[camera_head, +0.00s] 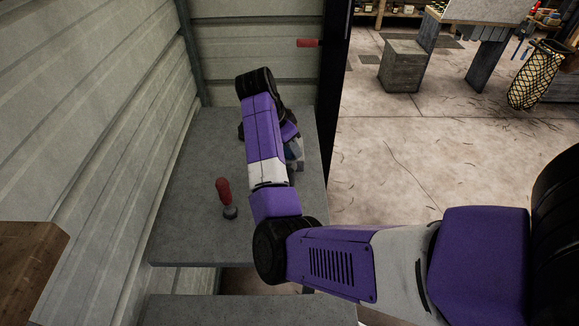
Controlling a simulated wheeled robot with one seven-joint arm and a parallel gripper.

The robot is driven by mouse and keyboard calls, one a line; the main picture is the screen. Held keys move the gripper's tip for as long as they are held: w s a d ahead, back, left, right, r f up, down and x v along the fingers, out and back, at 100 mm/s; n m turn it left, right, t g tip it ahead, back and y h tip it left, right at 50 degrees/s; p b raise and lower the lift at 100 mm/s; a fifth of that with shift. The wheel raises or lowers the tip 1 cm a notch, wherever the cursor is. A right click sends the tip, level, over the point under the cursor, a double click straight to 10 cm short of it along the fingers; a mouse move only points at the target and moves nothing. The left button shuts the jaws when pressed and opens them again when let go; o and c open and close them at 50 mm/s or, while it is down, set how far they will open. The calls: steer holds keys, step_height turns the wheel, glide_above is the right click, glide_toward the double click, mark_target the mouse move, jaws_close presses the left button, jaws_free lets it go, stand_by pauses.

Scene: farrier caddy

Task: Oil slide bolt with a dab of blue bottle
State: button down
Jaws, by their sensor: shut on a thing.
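My gripper (293,150) is over the grey bench, mostly hidden behind my own purple forearm and wrist. A small bluish patch (289,156) shows at it, which looks like part of the blue bottle. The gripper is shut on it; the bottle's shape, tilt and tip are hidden. A red handle (308,43) sticks out level at the back wall, beside the dark post. It may belong to the slide bolt, but no bolt detail can be made out. It is well apart from my gripper.
A red-handled thing with a dark round base (225,195) stands on the grey bench (185,225), left of my arm. A corrugated wall (100,130) bounds the bench on the left. A wooden block (28,260) is at lower left. Open concrete floor (390,160) lies right.

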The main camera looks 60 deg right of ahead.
steer(key=shift+f+b, duration=0.35)
steer(key=shift+f, duration=0.2)
stand_by(0.7)
steer(key=shift+r, duration=0.15)
stand_by(0.4)
step_height(320, 180, up, 5)
steer(key=p, duration=0.4)
steer(key=shift+r+p, duration=0.3)
steer(key=shift+r, duration=0.6)
